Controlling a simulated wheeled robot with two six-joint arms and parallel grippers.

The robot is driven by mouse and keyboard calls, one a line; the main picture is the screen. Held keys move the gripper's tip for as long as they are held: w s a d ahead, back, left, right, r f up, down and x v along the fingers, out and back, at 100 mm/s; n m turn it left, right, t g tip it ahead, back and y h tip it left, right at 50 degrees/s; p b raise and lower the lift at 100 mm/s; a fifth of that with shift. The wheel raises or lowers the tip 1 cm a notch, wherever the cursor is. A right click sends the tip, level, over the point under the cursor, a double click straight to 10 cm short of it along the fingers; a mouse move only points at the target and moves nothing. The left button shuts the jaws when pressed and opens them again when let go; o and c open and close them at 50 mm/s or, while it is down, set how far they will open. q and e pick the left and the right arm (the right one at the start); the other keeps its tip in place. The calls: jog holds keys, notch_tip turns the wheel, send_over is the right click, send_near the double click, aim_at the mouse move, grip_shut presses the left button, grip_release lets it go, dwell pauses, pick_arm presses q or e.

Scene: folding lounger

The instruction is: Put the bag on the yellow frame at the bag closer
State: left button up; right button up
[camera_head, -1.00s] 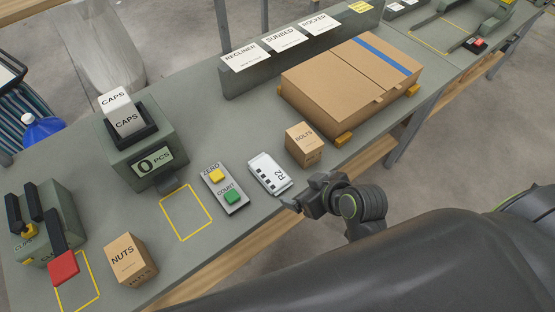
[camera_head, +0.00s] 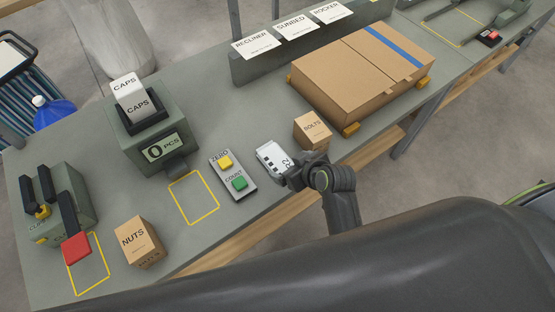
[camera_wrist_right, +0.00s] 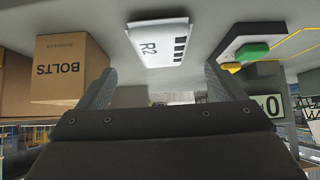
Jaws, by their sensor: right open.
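The white bag marked R2 (camera_head: 271,158) lies flat on the grey bench, its near end partly hidden by my right gripper (camera_head: 288,176). In the right wrist view the bag (camera_wrist_right: 158,42) lies ahead, between the directions of my two open, empty fingers (camera_wrist_right: 162,88). I cannot tell whether a fingertip touches it. The bag closer (camera_head: 60,205), a grey-green device with a red-tipped lever, stands at the far left. The yellow frame (camera_head: 103,268) is marked on the bench beside it, partly under the red tip, with no bag on it. My left gripper is not in view.
The BOLTS box (camera_head: 312,130) stands close to the right of the bag. The ZERO/COUNT button panel (camera_head: 233,175), another yellow frame (camera_head: 194,197), the caps counter (camera_head: 155,140) and the NUTS box (camera_head: 139,242) lie leftward. A large carton (camera_head: 355,75) stands behind.

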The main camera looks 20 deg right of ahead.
aim_at(280, 163)
jog(key=shift+p+x, duration=0.5)
jog(key=shift+x, duration=2.4)
jog(key=shift+s+f, duration=0.1)
jog(key=shift+s, duration=0.05)
jog(key=shift+c, duration=0.3)
jog(key=c, duration=1.1)
